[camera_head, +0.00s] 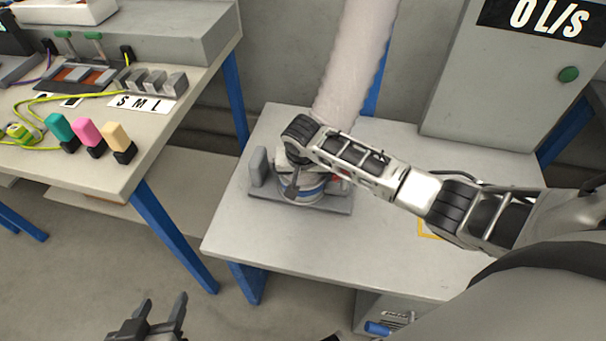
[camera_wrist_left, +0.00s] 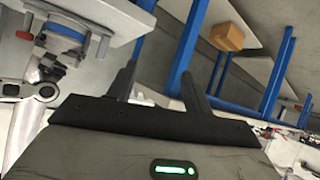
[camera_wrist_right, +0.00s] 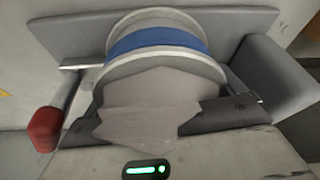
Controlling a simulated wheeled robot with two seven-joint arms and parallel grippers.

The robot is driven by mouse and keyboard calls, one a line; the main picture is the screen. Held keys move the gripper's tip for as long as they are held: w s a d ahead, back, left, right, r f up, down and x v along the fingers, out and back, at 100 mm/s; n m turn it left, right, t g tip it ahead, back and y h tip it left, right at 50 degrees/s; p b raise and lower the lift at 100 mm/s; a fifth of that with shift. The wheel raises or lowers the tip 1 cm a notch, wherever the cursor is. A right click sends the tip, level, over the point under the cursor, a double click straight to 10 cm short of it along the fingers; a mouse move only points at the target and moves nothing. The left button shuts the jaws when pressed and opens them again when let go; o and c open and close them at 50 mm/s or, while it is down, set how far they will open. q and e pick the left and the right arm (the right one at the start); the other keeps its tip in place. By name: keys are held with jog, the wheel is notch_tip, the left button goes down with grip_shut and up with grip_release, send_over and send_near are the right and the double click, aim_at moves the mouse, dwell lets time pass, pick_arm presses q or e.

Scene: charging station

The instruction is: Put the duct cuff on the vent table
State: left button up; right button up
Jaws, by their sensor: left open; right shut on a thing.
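The duct cuff (camera_head: 312,191), a pale ring with a blue band, is at the grey base plate (camera_head: 335,206) on the vent table (camera_head: 300,247). The pale flexible duct (camera_head: 355,65) rises above it. My right gripper (camera_head: 297,180) is shut on the cuff from above, and its fingers are largely hidden in the head view. In the right wrist view the cuff (camera_wrist_right: 160,42) and crumpled grey duct material (camera_wrist_right: 155,100) lie between the fingers. I cannot tell whether the cuff is fully seated. My left gripper (camera_head: 162,303) is open and empty, low in front of the tables.
A red-ended lever (camera_wrist_right: 45,128) and a grey upright block (camera_wrist_right: 275,80) flank the cuff. A grey cabinet (camera_head: 490,90) stands at the table's back right. The left workbench (camera_head: 95,175) holds coloured plugs (camera_head: 87,135) and cables. The front of the vent table is clear.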

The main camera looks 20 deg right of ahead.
aim_at(302, 178)
jog(key=shift+f, duration=0.15)
jog(key=o, duration=0.8)
jog(key=p+v, duration=0.2)
jog(key=v, duration=1)
jog(key=shift+w+p, duration=0.2)
jog(key=shift+p, duration=0.1)
jog(key=shift+s+a, duration=0.15)
jog(key=shift+s, duration=0.05)
jog(key=s+a+f+n+t+y, duration=0.1)
jog(key=s+a+f, duration=0.1)
jog(key=s+a+f+n+t+y, duration=0.1)
jog(key=s+a+f+n+y, duration=0.1)
jog(key=s+a, duration=0.1)
jog(key=s+a+f+n+t+y, duration=0.1)
jog(key=s+a+f, duration=0.1)
jog(key=s, duration=0.1)
jog(key=shift+s+a+f+n, duration=0.1)
jog(key=shift+a+f+n, duration=0.1)
jog(key=shift+f+n, duration=0.1)
jog(key=s+n+t+y, duration=0.1)
jog(key=s+t, duration=0.1)
jog(key=s, duration=0.2)
jog(key=shift+s, duration=0.25)
jog(key=s+t, duration=0.1)
jog(key=s+d+r+n+t, duration=0.1)
jog(key=s, duration=0.1)
jog(key=s+d+r+n, duration=0.1)
jog(key=shift+s+t, duration=0.2)
jog(key=shift+t, duration=0.2)
